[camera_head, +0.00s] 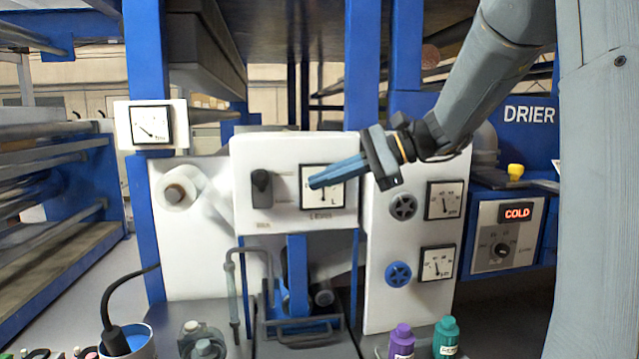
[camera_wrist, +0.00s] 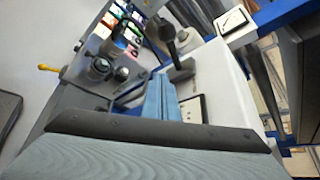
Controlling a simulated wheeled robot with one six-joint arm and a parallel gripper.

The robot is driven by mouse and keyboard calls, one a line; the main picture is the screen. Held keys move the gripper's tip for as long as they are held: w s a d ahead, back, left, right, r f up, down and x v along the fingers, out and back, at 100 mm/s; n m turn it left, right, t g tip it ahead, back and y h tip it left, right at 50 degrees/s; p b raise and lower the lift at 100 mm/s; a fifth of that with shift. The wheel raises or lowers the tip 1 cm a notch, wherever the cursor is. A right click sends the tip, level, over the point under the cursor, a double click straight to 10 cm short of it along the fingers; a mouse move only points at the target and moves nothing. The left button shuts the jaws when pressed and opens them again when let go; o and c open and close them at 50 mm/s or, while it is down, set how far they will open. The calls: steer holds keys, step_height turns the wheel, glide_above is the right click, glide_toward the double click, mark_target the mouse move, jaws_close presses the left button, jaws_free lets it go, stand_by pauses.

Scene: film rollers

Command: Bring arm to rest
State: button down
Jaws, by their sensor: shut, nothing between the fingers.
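My gripper (camera_head: 316,183) is at the centre of the head view, at the end of my grey arm coming from the upper right. Its blue fingers are together, with nothing between them. They point left, in front of the dial gauge (camera_head: 338,199) on the white panel (camera_head: 260,152), and cover part of its face. I cannot tell whether they touch it. The wrist view shows the shut blue fingers (camera_wrist: 160,98) with the white panel beyond.
A black knob (camera_head: 262,183) sits left of the gauge. Two handwheels (camera_head: 403,206) (camera_head: 398,273) are on the right panel. The drier box (camera_head: 505,235) reads COLD.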

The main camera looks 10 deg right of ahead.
steer(key=s+f+n+g+h, duration=0.1)
steer(key=s+f+n+h, duration=0.3)
steer(key=f, duration=0.7)
steer(key=s+d+f+n+g+h, duration=0.1)
steer(key=s+f+n+h, duration=0.3)
steer(key=s+f, duration=0.5)
steer(key=s+f+n+g+h, duration=0.2)
steer(key=s+f+n+h, duration=0.2)
steer(key=f, duration=0.8)
steer(key=s+n, duration=0.2)
steer(key=s, duration=0.1)
steer(key=shift+d+f, duration=0.3)
steer(key=shift+d, duration=0.1)
